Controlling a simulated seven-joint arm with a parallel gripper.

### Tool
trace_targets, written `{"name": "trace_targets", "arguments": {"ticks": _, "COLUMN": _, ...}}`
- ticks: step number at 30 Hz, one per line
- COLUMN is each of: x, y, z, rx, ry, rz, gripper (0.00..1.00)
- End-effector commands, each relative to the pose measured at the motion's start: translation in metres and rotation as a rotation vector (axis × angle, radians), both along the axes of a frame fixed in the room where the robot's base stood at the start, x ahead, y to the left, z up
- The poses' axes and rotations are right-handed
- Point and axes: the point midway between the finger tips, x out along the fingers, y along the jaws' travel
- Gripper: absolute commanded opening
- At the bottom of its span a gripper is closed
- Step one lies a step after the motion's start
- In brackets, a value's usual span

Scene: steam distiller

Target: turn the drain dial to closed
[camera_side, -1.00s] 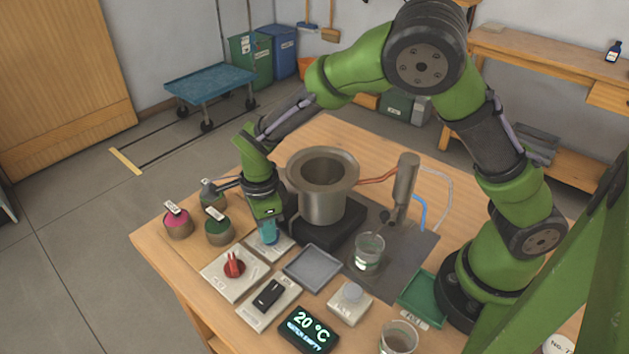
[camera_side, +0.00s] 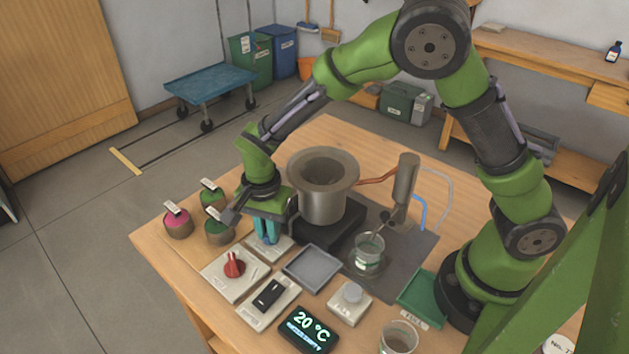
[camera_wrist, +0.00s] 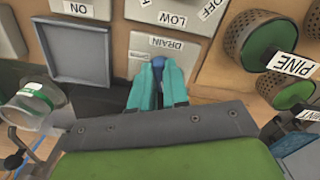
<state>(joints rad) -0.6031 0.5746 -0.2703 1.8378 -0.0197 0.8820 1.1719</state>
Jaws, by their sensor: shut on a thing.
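The drain dial (camera_wrist: 158,60) is a small blue knob on a pale plate labelled DRAIN (camera_wrist: 165,43). In the wrist view its top shows between the teal fingers of my gripper (camera_wrist: 158,80). My gripper is shut on the dial. In the side view my gripper (camera_side: 266,232) points down at the drain plate (camera_side: 283,246), in front of the metal pot. The fingers hide the dial there, and its pointer cannot be read in either view.
A red dial (camera_side: 233,266) stands in front of the drain plate, with a black switch (camera_side: 268,294) nearby. The metal pot (camera_side: 322,190) is close behind my gripper. Labelled jars (camera_side: 178,223) stand left. A grey tray (camera_side: 312,264) and glass beaker (camera_side: 368,255) are right. The display (camera_side: 308,330) reads 20 °C.

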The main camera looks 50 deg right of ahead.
Motion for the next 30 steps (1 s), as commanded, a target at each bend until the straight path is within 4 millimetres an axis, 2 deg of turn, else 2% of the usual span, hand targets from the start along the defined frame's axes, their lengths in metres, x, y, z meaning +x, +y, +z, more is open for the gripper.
{"name": "trace_targets", "arguments": {"ticks": 10, "x": -0.0007, "y": 0.0002, "z": 0.0014, "rx": 0.003, "ry": -0.001, "rz": 0.128, "gripper": 0.0}}
{"name": "trace_targets", "arguments": {"ticks": 26, "x": -0.001, "y": 0.0004, "z": 0.0015, "rx": 0.003, "ry": 0.0, "rz": 0.147, "gripper": 0.0}}
{"name": "trace_targets", "arguments": {"ticks": 27, "x": -0.001, "y": 0.0004, "z": 0.0015, "rx": 0.003, "ry": 0.0, "rz": 0.146, "gripper": 0.21}}
{"name": "trace_targets", "arguments": {"ticks": 30, "x": -0.001, "y": 0.0003, "z": 0.0012, "rx": 0.002, "ry": 0.0, "rz": 0.147, "gripper": 0.36}}
